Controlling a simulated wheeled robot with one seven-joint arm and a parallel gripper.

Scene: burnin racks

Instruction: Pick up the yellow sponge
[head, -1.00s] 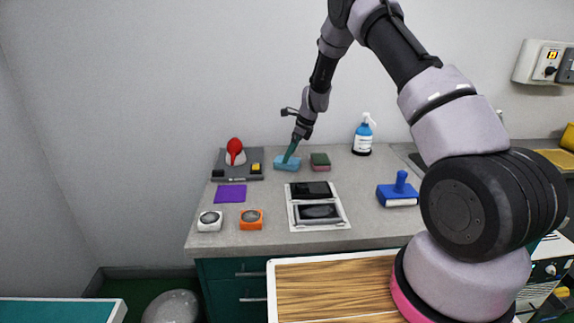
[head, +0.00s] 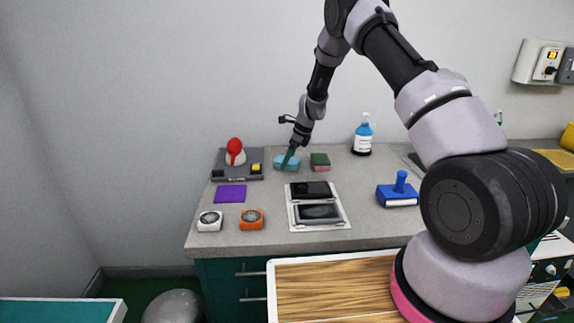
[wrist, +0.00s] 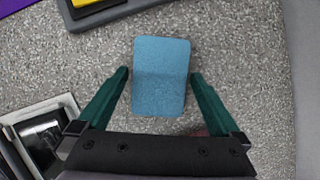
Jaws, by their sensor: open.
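My gripper (head: 287,165) is open over the counter, with its green fingers pointing down at a light blue sponge (head: 287,162). In the wrist view, the fingers of my gripper (wrist: 160,75) stand on either side of the blue sponge (wrist: 160,80), with a gap on each side. I cannot tell the height of the fingertips above the counter. No sponge that is clearly yellow shows; the one between the fingers is blue. A green and pink sponge (head: 320,162) lies just to the right.
A grey tray (head: 232,178) with a red-topped item and a small yellow block (head: 255,168) is on the left. Bare counter lies between.

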